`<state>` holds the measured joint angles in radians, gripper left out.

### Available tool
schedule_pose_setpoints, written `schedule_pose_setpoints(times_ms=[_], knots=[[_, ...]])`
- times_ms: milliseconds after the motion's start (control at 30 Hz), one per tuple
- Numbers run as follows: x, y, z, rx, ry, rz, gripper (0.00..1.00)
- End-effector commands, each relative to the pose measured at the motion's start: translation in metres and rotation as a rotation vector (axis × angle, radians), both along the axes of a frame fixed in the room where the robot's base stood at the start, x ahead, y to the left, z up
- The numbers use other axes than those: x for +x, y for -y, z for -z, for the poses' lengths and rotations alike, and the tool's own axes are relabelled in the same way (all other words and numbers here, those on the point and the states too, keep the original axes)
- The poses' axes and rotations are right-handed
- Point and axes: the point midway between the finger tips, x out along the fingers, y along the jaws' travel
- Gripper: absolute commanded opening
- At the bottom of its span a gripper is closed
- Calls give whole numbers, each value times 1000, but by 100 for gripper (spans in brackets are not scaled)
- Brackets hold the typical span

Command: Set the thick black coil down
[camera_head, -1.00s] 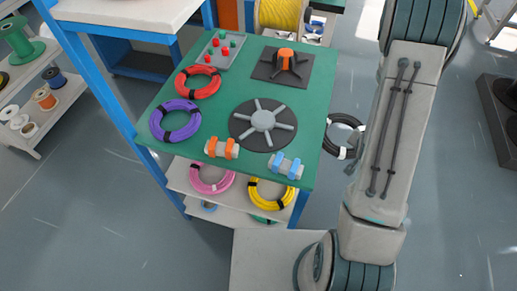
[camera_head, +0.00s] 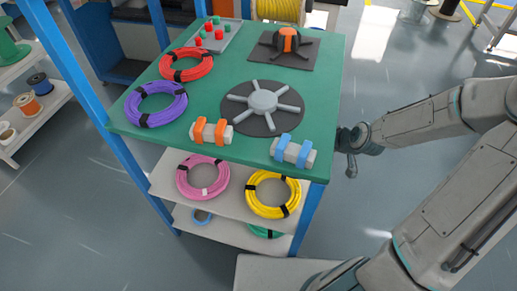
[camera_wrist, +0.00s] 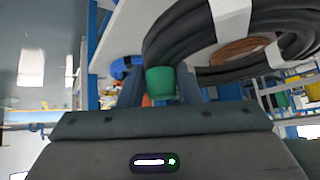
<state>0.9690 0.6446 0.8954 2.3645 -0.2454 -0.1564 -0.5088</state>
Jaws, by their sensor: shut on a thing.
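The thick black coil (camera_wrist: 190,27) with white ties fills the upper right of the wrist view. My gripper (camera_wrist: 163,90) is shut on its near side, where a green piece (camera_wrist: 160,80) shows between the fingers. In the head view the wrist end of my arm (camera_head: 358,140) is beside the right edge of the green table, below its top. The fingers and the black coil are hidden behind the table there. A pale shelf surface (camera_wrist: 125,35) shows close to the coil in the wrist view. I cannot tell whether the coil touches it.
The green table (camera_head: 205,95) holds a red coil (camera_head: 187,65), a purple coil (camera_head: 155,103), a grey spoked disc (camera_head: 262,102) and clamp blocks. The shelf below (camera_head: 232,200) holds a pink coil (camera_head: 203,177) and a yellow coil (camera_head: 273,195). A blue table leg (camera_head: 308,215) stands near my arm.

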Motion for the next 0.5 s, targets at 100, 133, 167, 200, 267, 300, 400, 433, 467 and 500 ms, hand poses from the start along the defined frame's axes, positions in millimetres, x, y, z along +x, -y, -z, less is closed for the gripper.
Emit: schedule_pose_setpoints(times_ms=[100,133,167,200,267,300,400,433,467,500], knots=[[4,-5,0,0,4,-58,0],[4,-7,-2,0,4,-68,0],[5,-7,-3,0,3,-79,0],[5,-9,-4,0,4,-90,0],[6,-11,-5,-1,2,-103,0],[8,-12,-4,0,2,-108,0],[18,-15,3,0,2,-113,0],[22,-17,7,0,2,-115,0],[28,-18,10,0,3,-115,0],[35,-20,15,-1,3,-115,0]])
